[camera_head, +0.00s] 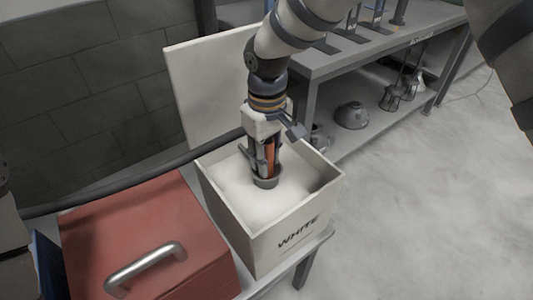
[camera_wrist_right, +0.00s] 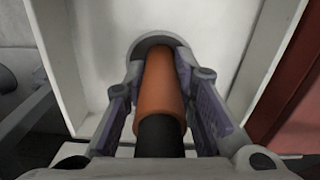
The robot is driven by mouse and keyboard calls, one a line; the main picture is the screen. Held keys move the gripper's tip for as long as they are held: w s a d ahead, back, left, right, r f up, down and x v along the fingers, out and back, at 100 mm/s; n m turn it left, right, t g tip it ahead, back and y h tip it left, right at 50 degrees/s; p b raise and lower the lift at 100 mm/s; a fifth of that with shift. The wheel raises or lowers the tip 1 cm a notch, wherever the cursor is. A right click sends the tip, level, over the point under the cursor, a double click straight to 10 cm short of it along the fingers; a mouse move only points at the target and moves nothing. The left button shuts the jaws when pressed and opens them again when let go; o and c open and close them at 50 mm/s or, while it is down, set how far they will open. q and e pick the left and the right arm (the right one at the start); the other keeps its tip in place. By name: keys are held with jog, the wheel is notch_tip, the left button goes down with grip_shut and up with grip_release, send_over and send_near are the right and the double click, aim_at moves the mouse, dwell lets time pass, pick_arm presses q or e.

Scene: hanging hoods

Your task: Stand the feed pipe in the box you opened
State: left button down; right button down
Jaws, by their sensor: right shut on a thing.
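The open white box (camera_head: 290,238), marked WHITE on its front, has its lid (camera_head: 205,85) raised at the back. Inside is a pale, snow-like fill (camera_head: 238,190) with a dark round ring or socket (camera_head: 266,183) in it. My right gripper (camera_head: 265,165) reaches down into the box from above and is shut on the feed pipe (camera_head: 271,152). In the right wrist view the pipe (camera_wrist_right: 162,88) is orange with a black section, held between the two fingers (camera_wrist_right: 160,105). Its far end meets the grey ring (camera_wrist_right: 150,45); how deep it sits is hidden. My left gripper is out of view.
A closed red box (camera_head: 165,225) with a metal handle (camera_head: 146,266) stands left of the white box. A dark hose or bar (camera_head: 130,177) runs behind it. A grey shelf unit (camera_head: 345,62) holding metal hoods (camera_head: 352,115) stands behind, right. The floor at right is clear.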

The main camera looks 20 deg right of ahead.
jog(key=c, duration=1.2)
grip_release()
jog(key=shift+c, duration=0.2)
notch_tip(320, 180, up, 12)
jog(key=shift+r, duration=0.1)
